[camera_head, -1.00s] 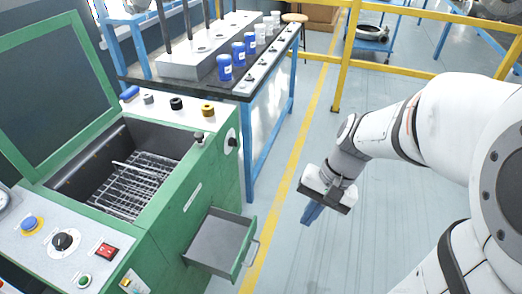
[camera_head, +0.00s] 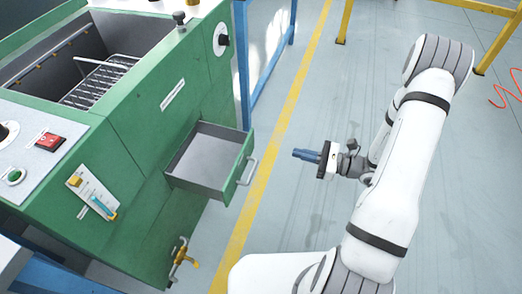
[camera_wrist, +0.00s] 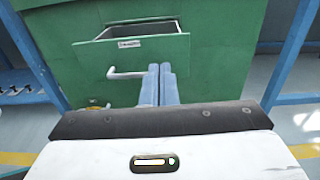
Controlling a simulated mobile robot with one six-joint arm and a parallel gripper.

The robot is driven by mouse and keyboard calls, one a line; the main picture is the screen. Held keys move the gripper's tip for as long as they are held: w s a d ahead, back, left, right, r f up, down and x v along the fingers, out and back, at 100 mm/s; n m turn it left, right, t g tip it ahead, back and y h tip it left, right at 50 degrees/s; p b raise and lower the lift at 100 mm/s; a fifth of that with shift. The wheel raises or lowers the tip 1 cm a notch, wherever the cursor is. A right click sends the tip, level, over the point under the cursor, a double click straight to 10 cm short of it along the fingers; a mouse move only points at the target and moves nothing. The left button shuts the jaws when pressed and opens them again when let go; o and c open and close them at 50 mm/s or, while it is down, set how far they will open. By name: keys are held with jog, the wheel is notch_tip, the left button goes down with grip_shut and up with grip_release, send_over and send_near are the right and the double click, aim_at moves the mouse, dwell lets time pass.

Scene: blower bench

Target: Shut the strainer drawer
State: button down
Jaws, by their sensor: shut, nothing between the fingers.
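The strainer drawer (camera_head: 213,158) stands pulled out of the front of the green machine (camera_head: 150,110). It is a grey tray with a green front and a metal handle (camera_head: 249,171), and it looks empty. In the wrist view the drawer front (camera_wrist: 160,54) faces me, with a small label and the handle (camera_wrist: 127,73) just left of my fingertips. My gripper (camera_head: 297,154) is shut and empty. It points left at the drawer front, with a gap between the fingertips and the handle in the head view. In the wrist view the blue fingers (camera_wrist: 160,72) overlap the drawer front's lower part.
A yellow-handled tap (camera_head: 181,258) sticks out of the machine below the drawer. A blue bench leg (camera_head: 243,65) stands behind the drawer. The floor right of the yellow line (camera_head: 275,120) is clear around my gripper.

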aim_at(248, 140)
jog(key=b+x, duration=0.2)
jog(key=x, duration=0.5)
jog(key=b+x, duration=0.1)
jog(key=x, duration=0.6)
jog(key=shift+w+d+f+b, duration=0.15)
jog(key=shift+f+b, duration=0.1)
jog(key=shift+b, duration=0.15)
